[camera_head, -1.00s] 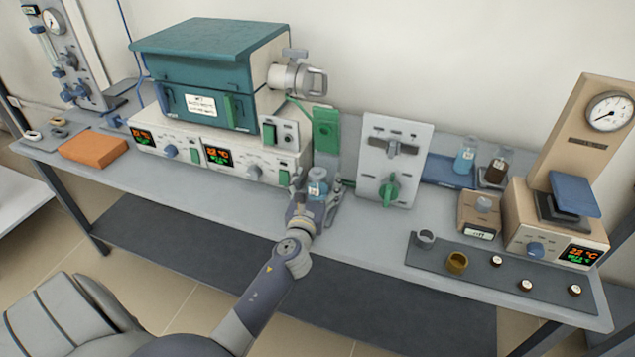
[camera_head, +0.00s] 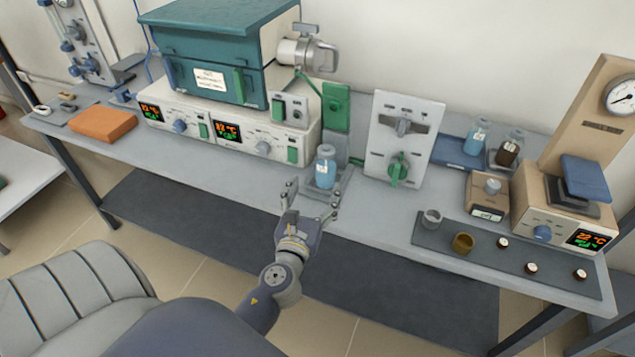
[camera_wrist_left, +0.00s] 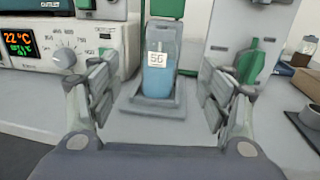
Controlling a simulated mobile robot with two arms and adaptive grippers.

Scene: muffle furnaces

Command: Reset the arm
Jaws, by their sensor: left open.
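My left gripper (camera_head: 311,207) is open and empty at the front edge of the bench (camera_head: 210,180), its fingers pointing toward the back. A bottle of blue liquid (camera_head: 325,170) stands upright on a small grey stand (camera_head: 343,183) just beyond the fingertips. In the left wrist view the same bottle (camera_wrist_left: 159,65), with a white label, is between the two open fingers but farther off, touching neither. My right gripper is not in view.
A teal-lidded furnace (camera_head: 215,50) on a control unit (camera_head: 225,127) stands behind to the left. A white panel with a green knob (camera_head: 398,168) is right of the bottle. A dark mat (camera_head: 480,258) holds small cups. An orange block (camera_head: 103,124) lies at left.

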